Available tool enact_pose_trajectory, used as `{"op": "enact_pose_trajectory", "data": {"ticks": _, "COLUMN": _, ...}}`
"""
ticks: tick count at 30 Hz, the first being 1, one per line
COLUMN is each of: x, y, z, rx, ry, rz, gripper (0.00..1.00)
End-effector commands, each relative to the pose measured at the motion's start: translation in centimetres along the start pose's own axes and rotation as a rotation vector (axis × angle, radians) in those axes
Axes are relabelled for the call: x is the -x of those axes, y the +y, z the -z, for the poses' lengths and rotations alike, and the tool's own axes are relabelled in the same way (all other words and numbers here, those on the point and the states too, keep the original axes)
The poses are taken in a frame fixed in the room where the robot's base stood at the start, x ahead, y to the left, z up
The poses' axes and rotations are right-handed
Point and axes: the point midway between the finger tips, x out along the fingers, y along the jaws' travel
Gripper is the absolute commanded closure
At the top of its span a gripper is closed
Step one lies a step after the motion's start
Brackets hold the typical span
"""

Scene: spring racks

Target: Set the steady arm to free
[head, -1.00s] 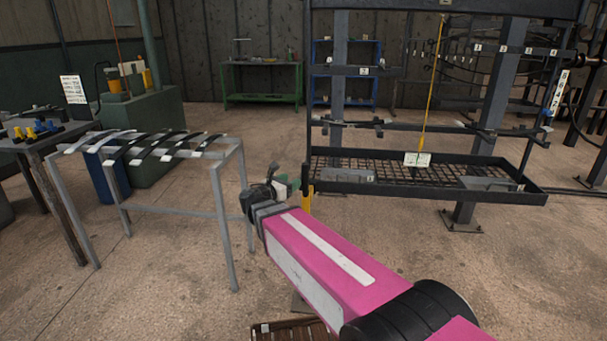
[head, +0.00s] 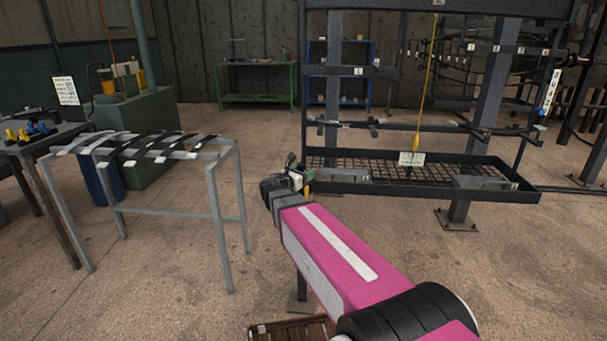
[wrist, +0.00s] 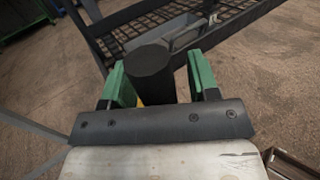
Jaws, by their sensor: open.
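My gripper (wrist: 157,62) is open. Its two green fingers stand on either side of a black, round-ended grip (wrist: 151,64), with a gap visible at the left finger. Whether the right finger touches it I cannot tell. A bit of yellow shows below the grip. In the head view my gripper (head: 301,180) is at the front left corner of the rack, in front of a small yellow piece (head: 308,189) that it mostly hides. This may be the steady arm, but I cannot tell its setting.
The dark rack's mesh tray (head: 420,191) lies just beyond my gripper. A yellow pointer (head: 416,142) hangs over a white card (head: 411,158). A grey stand with leaf strips (head: 226,215) is at left. A slatted wooden item (head: 290,331) lies low in front. Open floor lies between.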

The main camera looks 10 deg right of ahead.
Motion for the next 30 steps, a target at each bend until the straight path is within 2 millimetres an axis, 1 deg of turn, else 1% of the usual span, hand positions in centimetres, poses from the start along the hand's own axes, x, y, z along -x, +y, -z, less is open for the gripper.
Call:
{"op": "enact_pose_trajectory", "data": {"ticks": 2, "x": 0.0, "y": 0.0, "z": 0.0, "rx": 0.0, "ry": 0.0, "rz": 0.0, "gripper": 0.45}}
{"op": "enact_pose_trajectory", "data": {"ticks": 3, "x": 0.0, "y": 0.0, "z": 0.0, "rx": 0.0, "ry": 0.0, "rz": 0.0, "gripper": 0.48}}
{"op": "enact_pose_trajectory", "data": {"ticks": 5, "x": 0.0, "y": 0.0, "z": 0.0, "rx": 0.0, "ry": 0.0, "rz": 0.0, "gripper": 0.68}}
{"op": "enact_pose_trajectory", "data": {"ticks": 6, "x": 0.0, "y": 0.0, "z": 0.0, "rx": 0.0, "ry": 0.0, "rz": 0.0, "gripper": 0.81}}
{"op": "enact_pose_trajectory", "data": {"ticks": 8, "x": 0.0, "y": 0.0, "z": 0.0, "rx": 0.0, "ry": 0.0, "rz": 0.0, "gripper": 1.0}}
{"op": "enact_pose_trajectory", "data": {"ticks": 14, "x": 0.1, "y": 0.2, "z": 0.0, "rx": 0.004, "ry": -0.002, "rz": 0.0, "gripper": 1.0}}
{"op": "enact_pose_trajectory", "data": {"ticks": 17, "x": 0.4, "y": 0.7, "z": 0.0, "rx": 0.017, "ry": -0.011, "rz": -0.001, "gripper": 1.0}}
{"op": "enact_pose_trajectory", "data": {"ticks": 20, "x": 1.0, "y": 1.6, "z": 0.1, "rx": 0.046, "ry": -0.03, "rz": -0.001, "gripper": 1.0}}
{"op": "enact_pose_trajectory", "data": {"ticks": 23, "x": 1.9, "y": 3.1, "z": 0.2, "rx": 0.089, "ry": -0.059, "rz": -0.002, "gripper": 1.0}}
{"op": "enact_pose_trajectory", "data": {"ticks": 26, "x": 3.0, "y": 4.9, "z": 0.5, "rx": 0.149, "ry": -0.099, "rz": -0.002, "gripper": 1.0}}
{"op": "enact_pose_trajectory", "data": {"ticks": 30, "x": 5.0, "y": 8.0, "z": 1.3, "rx": 0.25, "ry": -0.167, "rz": -0.002, "gripper": 1.0}}
